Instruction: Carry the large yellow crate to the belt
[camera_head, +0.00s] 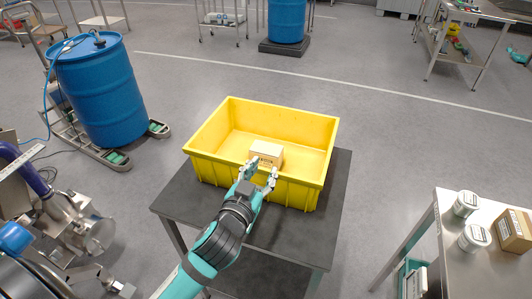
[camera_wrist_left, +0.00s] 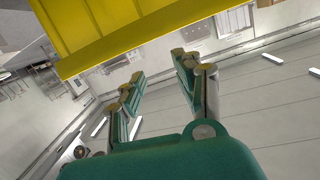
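The large yellow crate (camera_head: 314,166) sits on a dark table (camera_head: 288,250) in the head view. A small cardboard box (camera_head: 265,153) shows at its near inner side. My left gripper (camera_head: 260,178) is at the crate's near wall, with its fingers apart. In the left wrist view, the crate (camera_wrist_left: 95,25) fills the upper left, and the open fingers of my left gripper (camera_wrist_left: 157,75) point up beside its edge with nothing seen between them. Whether they touch the wall is unclear. My right gripper is not in view. No belt is identifiable.
A blue barrel (camera_head: 103,92) stands on a wheeled base at the left. A light table (camera_head: 455,245) with white tubs (camera_head: 474,238) and a carton (camera_head: 513,230) stands at the right. Open grey floor (camera_head: 390,135) lies beyond and right of the crate.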

